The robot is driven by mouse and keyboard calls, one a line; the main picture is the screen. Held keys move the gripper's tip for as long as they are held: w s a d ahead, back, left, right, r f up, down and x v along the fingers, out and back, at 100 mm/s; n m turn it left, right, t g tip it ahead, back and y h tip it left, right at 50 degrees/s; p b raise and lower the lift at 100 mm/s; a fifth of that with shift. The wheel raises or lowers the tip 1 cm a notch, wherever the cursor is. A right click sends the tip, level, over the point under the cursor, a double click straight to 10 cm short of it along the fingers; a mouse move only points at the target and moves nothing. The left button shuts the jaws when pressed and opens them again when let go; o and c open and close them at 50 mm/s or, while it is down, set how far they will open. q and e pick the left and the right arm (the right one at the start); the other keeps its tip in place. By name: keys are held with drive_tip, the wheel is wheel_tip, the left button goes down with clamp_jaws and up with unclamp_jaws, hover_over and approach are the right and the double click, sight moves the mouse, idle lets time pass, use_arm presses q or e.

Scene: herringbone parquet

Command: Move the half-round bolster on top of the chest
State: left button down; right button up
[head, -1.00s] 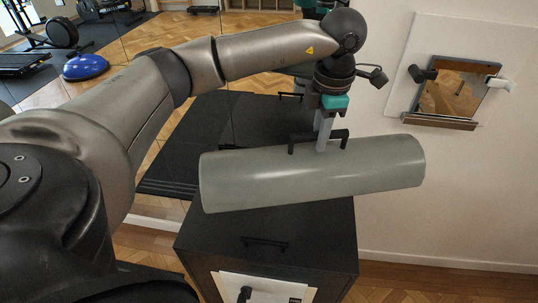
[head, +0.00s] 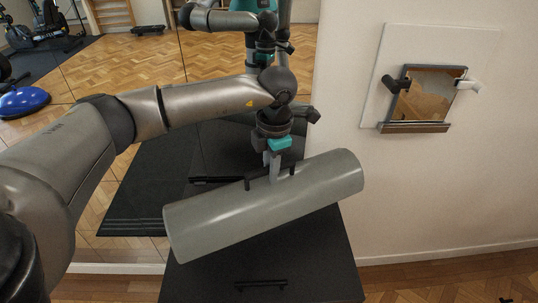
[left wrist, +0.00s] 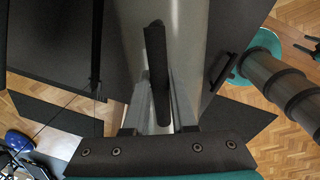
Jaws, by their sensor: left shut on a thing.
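The half-round bolster (head: 225,220), long and grey-green, has a black handle (head: 247,183) on its upper side. My left gripper (head: 273,176) is shut on that handle from above. The bolster lies across the top of the black chest (head: 310,262) in the head view, its left end lower in the picture than its right. Whether it touches the chest top or hangs just above it I cannot tell. In the left wrist view, the gripper's fingers (left wrist: 158,105) close around the handle, with the bolster (left wrist: 188,45) behind it. My right gripper does not show.
A large mirror (head: 160,75) behind the chest reflects the parquet, gym gear and my own body. To the right, a small framed mirror with pegs (head: 428,98) hangs on the white wall (head: 410,195). Open floor (head: 440,280) shows at the lower right.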

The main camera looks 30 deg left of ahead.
sight(271, 188)
use_arm(q)
wheel_tip(271, 188, down, 7)
drive_tip(key=shift+w+r+b, duration=0.1)
drive_tip(key=shift+b, duration=0.25)
drive_tip(key=shift+f+b, duration=0.35)
drive_tip(key=shift+f, duration=1.95)
drive_tip(key=c, duration=0.7)
unclamp_jaws()
drive_tip(key=shift+f, duration=0.1)
drive_tip(key=shift+c, duration=0.2)
drive_tip(key=shift+r, duration=0.4)
drive_tip(key=r, duration=0.3)
drive_tip(key=r+p, duration=0.1)
drive_tip(key=r, duration=0.3)
drive_tip(key=s+d+r, duration=0.1)
drive_tip(key=r, duration=0.3)
drive_tip(key=shift+r+p, duration=0.1)
drive_tip(key=shift+p, duration=0.2)
